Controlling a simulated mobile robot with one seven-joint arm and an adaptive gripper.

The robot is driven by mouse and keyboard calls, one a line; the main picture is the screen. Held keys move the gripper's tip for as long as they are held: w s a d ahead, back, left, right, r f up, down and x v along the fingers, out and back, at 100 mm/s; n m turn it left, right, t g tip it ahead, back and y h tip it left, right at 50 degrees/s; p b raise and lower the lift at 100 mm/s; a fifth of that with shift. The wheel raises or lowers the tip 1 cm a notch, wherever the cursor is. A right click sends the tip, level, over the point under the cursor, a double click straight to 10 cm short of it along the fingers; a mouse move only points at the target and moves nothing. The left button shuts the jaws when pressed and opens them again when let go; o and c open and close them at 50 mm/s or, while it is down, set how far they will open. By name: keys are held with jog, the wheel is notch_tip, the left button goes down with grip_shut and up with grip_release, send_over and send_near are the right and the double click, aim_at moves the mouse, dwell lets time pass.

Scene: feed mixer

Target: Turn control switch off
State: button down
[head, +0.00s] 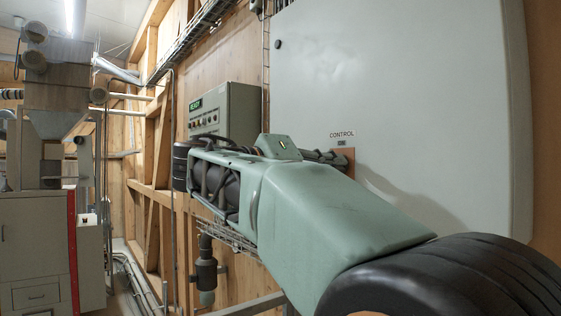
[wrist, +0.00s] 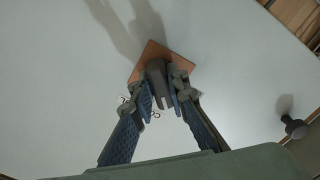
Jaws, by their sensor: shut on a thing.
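The control switch is a dark grey knob (wrist: 157,72) on an orange-brown plate (wrist: 143,60), fixed to the front of a large pale grey cabinet (head: 400,80). In the wrist view the plate looks turned like a diamond. A "CONTROL" label (head: 342,134) is above the plate in the head view. My gripper (wrist: 163,84) is shut on the knob, one blue-padded finger on each side. In the head view my arm hides most of the gripper and the knob, and part of the plate (head: 348,165) shows. I cannot tell which position the knob points to.
A dark round knob (wrist: 294,127) sticks out near the cabinet edge in the wrist view. A smaller control box (head: 225,110) with buttons and a green display is on the wooden wall. Feed machinery (head: 58,90) and a white-grey cabinet (head: 35,240) stand at the left.

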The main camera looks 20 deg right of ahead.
jog(key=n+p, duration=0.1)
jog(key=n, duration=0.1)
jog(key=n+p, duration=0.1)
jog(key=n, duration=0.2)
jog(key=shift+r+n+p, duration=0.2)
jog(key=shift+n+p, duration=1)
jog(key=shift+n, duration=0.7)
jog(key=shift+f+n, duration=0.1)
jog(key=shift+n, duration=0.2)
jog(key=c, duration=1.9)
grip_release()
jog(key=v, duration=1.2)
jog(key=shift+s, duration=0.1)
